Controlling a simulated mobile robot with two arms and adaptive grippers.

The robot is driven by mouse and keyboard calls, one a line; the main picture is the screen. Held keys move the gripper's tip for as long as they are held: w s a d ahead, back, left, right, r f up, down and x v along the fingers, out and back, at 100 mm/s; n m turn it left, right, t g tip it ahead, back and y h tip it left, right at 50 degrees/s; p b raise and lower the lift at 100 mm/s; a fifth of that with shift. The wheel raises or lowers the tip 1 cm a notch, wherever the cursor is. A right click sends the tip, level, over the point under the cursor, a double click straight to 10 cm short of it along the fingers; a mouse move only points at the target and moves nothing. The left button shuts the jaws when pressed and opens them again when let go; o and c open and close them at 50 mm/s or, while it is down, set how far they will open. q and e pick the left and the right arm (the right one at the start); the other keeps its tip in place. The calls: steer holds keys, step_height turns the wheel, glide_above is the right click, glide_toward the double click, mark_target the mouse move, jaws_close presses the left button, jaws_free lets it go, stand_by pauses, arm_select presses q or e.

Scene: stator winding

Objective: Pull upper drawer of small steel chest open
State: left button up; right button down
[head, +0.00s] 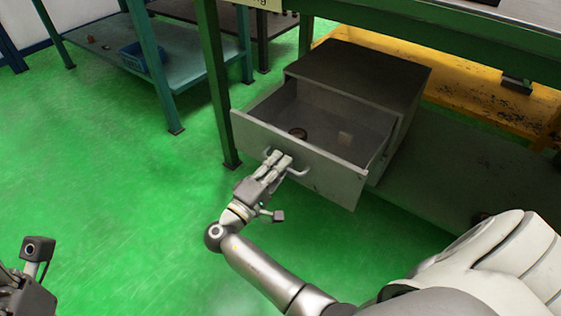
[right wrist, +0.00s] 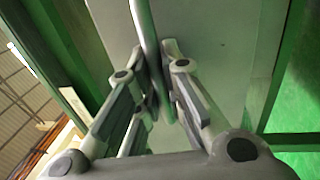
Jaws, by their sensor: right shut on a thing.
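The small steel chest (head: 350,72) stands under the green workbench in the head view. Its upper drawer (head: 325,176) is pulled out, and its inside shows. My right gripper (head: 276,160) is at the drawer front, shut on the bar handle (head: 298,172). In the right wrist view the handle (right wrist: 147,40) runs between the fingers (right wrist: 160,90). My left gripper (head: 30,275) shows only in part at the lower left edge; its fingers are not clear.
A green bench leg (head: 213,80) stands just left of the drawer. A yellow shelf or beam (head: 460,88) lies behind the chest. Another table (head: 185,62) with a blue basket (head: 138,57) is at the back left. The green floor (head: 110,190) in front is clear.

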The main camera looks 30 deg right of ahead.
steer(key=c, duration=1.5)
jaws_free()
